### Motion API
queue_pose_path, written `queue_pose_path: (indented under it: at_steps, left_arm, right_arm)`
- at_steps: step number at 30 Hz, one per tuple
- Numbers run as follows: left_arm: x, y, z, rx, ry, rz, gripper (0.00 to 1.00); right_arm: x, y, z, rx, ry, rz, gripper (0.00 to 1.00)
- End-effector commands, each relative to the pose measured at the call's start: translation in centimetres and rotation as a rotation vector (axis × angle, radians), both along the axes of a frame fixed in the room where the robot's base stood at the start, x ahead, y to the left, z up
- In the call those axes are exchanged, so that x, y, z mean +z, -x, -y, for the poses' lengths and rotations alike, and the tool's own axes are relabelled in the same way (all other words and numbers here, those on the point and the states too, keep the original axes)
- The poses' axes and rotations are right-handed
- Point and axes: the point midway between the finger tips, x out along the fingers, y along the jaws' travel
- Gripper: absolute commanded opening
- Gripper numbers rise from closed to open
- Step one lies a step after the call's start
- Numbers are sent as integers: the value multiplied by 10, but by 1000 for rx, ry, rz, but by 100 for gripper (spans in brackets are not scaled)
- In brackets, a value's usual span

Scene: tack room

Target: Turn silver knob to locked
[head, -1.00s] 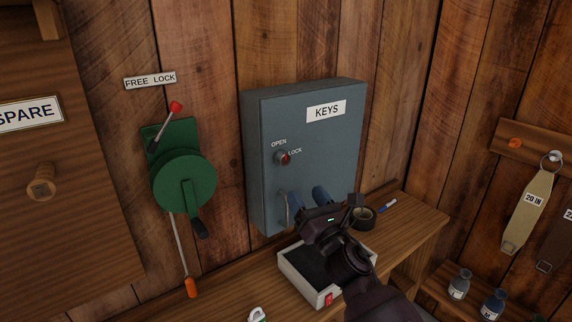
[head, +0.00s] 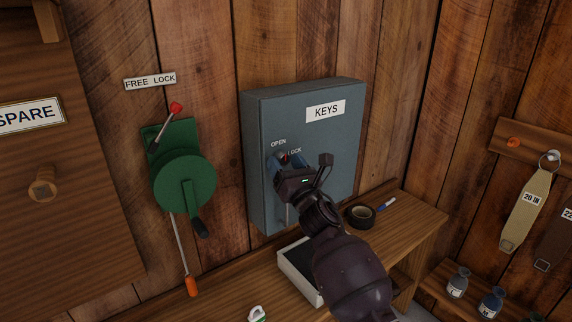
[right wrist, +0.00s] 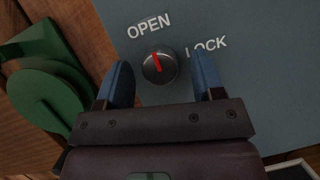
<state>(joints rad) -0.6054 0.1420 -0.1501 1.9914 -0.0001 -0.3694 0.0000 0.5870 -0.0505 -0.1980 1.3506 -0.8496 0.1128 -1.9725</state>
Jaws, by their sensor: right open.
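The silver knob (right wrist: 159,67) sits on the front of the grey-blue KEYS cabinet (head: 315,140). Its red pointer line aims up and slightly left, toward the OPEN label (right wrist: 149,27). The LOCK label (right wrist: 206,47) is to its upper right. My right gripper (right wrist: 161,75) is open, with one blue finger on each side of the knob and gaps showing between. In the head view the right gripper (head: 283,163) covers most of the knob. I cannot tell if the fingertips reach past the knob's face. My left gripper is not in view.
A green winch (head: 183,180) with a red-tipped lever is on the wall left of the cabinet. The cabinet handle is partly hidden behind my gripper.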

Motion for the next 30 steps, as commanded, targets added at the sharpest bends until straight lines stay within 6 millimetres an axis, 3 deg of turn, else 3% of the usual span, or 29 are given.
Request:
queue_pose_path:
  at_steps: [4,13,22,30]
  left_arm:
    - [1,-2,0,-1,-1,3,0]
    - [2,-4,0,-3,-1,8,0]
    - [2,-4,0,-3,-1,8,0]
    - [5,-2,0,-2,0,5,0]
  right_arm:
    - [0,0,0,0,0,0,60]
    - [0,0,0,0,0,0,14]
    - [0,0,0,0,-28,-20,13]
    - [2,1,-1,-1,-157,-112,13]
